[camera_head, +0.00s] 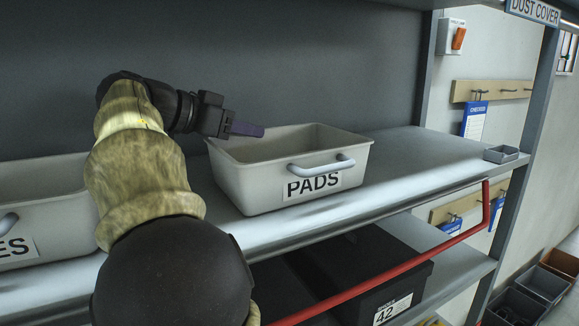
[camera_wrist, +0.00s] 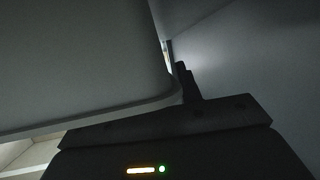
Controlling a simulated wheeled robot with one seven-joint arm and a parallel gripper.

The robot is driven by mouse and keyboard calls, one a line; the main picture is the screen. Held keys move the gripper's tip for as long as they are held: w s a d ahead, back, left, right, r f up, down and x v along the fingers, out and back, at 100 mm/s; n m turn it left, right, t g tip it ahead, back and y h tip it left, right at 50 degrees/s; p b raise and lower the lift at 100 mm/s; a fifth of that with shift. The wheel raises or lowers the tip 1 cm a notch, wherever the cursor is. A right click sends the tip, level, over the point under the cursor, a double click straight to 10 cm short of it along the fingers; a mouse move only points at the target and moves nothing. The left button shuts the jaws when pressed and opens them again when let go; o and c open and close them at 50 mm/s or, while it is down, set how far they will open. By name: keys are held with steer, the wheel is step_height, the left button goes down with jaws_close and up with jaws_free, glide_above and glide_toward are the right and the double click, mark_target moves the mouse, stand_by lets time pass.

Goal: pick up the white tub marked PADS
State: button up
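The white tub marked PADS (camera_head: 255,182) stands upright on the upper shelf, its label and handle facing front. My gripper (camera_head: 260,131) is at the tub's back left rim, pointing right, its fingertips over or just behind the rim. In the wrist view a large pale panel, apparently the tub's wall (camera_wrist: 80,65), fills the left side. One dark finger (camera_wrist: 184,80) shows beside that panel's right edge. The other finger is hidden, so the gap between them and any contact with the rim cannot be told.
Another white tub (camera_head: 50,205) stands left of my arm, partly hidden by it. A small grey tray (camera_head: 501,154) sits at the shelf's right end. A red rail (camera_head: 400,262) runs along the front. The upper shelf (camera_head: 425,160) is clear right of the PADS tub.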

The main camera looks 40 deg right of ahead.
steer(key=shift+d+f, duration=0.25)
steer(key=shift+d, duration=0.35)
steer(key=shift+a, duration=0.1)
steer(key=shift+c, duration=0.4)
jaws_close()
stand_by(0.8)
